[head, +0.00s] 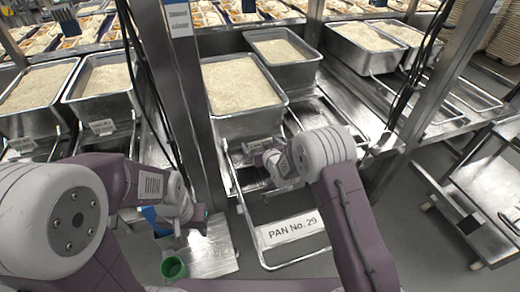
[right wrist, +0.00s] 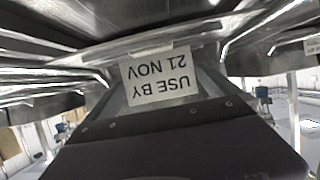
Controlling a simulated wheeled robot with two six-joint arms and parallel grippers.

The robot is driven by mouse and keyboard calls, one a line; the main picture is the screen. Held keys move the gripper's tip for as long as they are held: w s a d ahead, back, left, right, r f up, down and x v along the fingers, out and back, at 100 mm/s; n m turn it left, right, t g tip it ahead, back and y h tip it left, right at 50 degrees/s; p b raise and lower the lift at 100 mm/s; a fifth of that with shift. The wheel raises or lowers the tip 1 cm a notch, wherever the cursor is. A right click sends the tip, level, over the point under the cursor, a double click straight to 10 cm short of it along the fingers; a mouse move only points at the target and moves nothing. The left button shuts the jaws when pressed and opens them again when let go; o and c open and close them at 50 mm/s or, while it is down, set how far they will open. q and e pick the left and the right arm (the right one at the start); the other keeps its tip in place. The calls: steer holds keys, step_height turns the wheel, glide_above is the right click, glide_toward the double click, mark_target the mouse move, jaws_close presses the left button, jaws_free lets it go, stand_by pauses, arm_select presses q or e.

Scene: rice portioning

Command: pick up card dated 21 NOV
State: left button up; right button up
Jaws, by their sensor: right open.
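The card reading USE BY 21 NOV (right wrist: 160,78) shows upside down in the right wrist view, close ahead of my right gripper and under the front of a metal pan. In the head view my right gripper (head: 262,154) is just below the front of the middle rice pan (head: 246,122), where a pale card edge partly shows. It is open; I cannot tell whether its fingers are around the card or just short of it. My left gripper (head: 190,226) is low at the left, above a metal surface; its fingers are too unclear to read.
Other cards hang below the left rice pans, one (head: 102,127) and another (head: 22,145). A sign, PAN No. 29 (head: 290,229), is on the pulled-out rack frame. A green cup (head: 174,267) stands near my left gripper. A metal post (head: 190,90) rises left of the middle pan.

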steer(key=c, duration=1.2)
